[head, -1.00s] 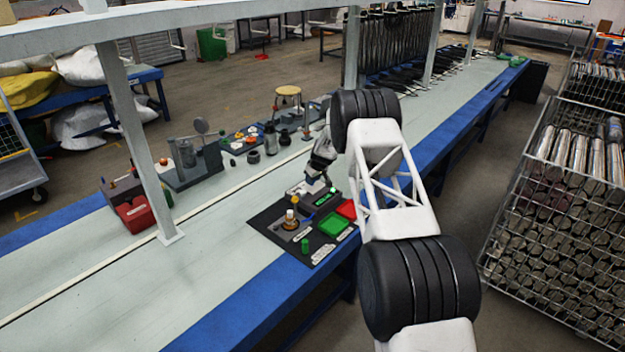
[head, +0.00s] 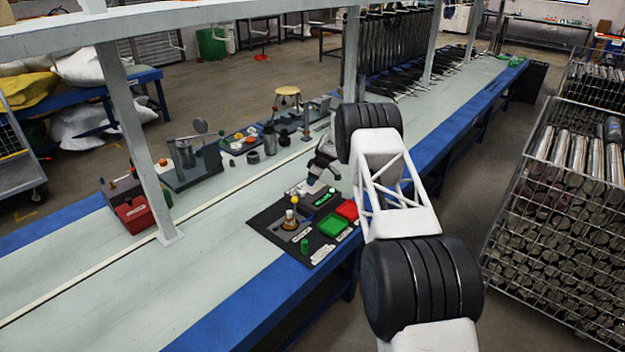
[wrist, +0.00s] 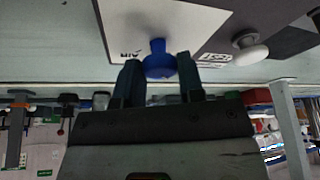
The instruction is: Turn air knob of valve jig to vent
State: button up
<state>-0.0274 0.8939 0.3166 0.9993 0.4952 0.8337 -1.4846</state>
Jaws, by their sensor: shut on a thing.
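The air knob (wrist: 158,64) is blue and sits on a white plate (wrist: 185,22) of the valve jig, in the wrist view. Lettering that reads AIR is printed beside it. My gripper (wrist: 157,75) has one dark finger on each side of the blue knob and is shut on it. The knob's pointing direction is hard to read because the fingers cover part of it. In the head view my gripper (head: 318,178) is low over the bench at the back edge of the dark mat, and the knob is too small to make out.
A white round knob (wrist: 249,48) stands on the jig to the right of the blue one. In the head view the dark mat (head: 268,222) holds a green tray (head: 333,226), a red tray (head: 347,210) and small parts. A grey post (head: 140,150) stands to the left.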

jog(key=o, duration=0.9)
jog(key=shift+r, duration=0.1)
jog(key=v, duration=0.7)
jog(key=shift+d+r, duration=0.15)
jog(key=shift+r, duration=0.1)
jog(key=shift+r, duration=0.15)
